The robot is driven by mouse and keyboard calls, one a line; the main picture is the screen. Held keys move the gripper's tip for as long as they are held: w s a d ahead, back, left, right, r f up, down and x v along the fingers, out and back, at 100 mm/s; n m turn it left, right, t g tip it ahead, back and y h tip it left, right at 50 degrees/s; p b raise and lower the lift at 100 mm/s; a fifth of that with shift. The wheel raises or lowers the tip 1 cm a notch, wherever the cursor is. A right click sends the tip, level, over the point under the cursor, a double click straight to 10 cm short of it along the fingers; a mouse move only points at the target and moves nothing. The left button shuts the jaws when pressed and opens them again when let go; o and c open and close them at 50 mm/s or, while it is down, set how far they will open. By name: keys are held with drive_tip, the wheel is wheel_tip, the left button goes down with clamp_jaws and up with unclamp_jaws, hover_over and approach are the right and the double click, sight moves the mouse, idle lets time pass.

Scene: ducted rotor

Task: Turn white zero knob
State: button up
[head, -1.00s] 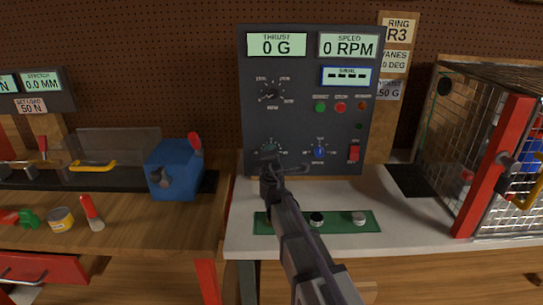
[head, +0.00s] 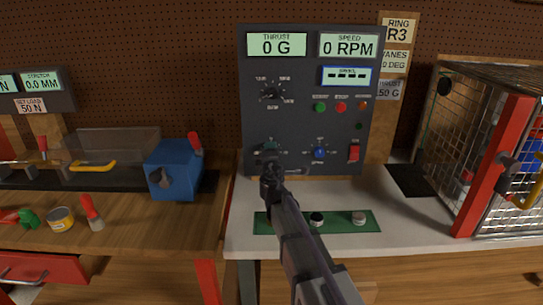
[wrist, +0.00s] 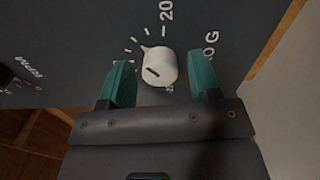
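The white zero knob (wrist: 160,68) sits on the dark control panel, with a dark pointer line on its face and white tick marks around it. In the wrist view it lies between the teal fingertips of my gripper (wrist: 162,82), one on each side. The fingers are open, with a visible gap to the knob on both sides. In the head view my gripper (head: 270,150) is at the panel's lower left and hides the knob.
The control panel (head: 300,125) also carries a dark selector knob (head: 271,92), a blue knob (head: 320,152), a red switch (head: 354,153) and several buttons. The thrust display (head: 277,45) reads 0 G. A green strip (head: 338,226) lies below, and a mesh cage (head: 470,150) stands right.

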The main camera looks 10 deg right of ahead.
drive_tip(key=shift+o, duration=0.2)
drive_tip(key=s+a, duration=0.2)
drive_tip(key=s, duration=0.8)
drive_tip(key=shift+s, duration=0.3)
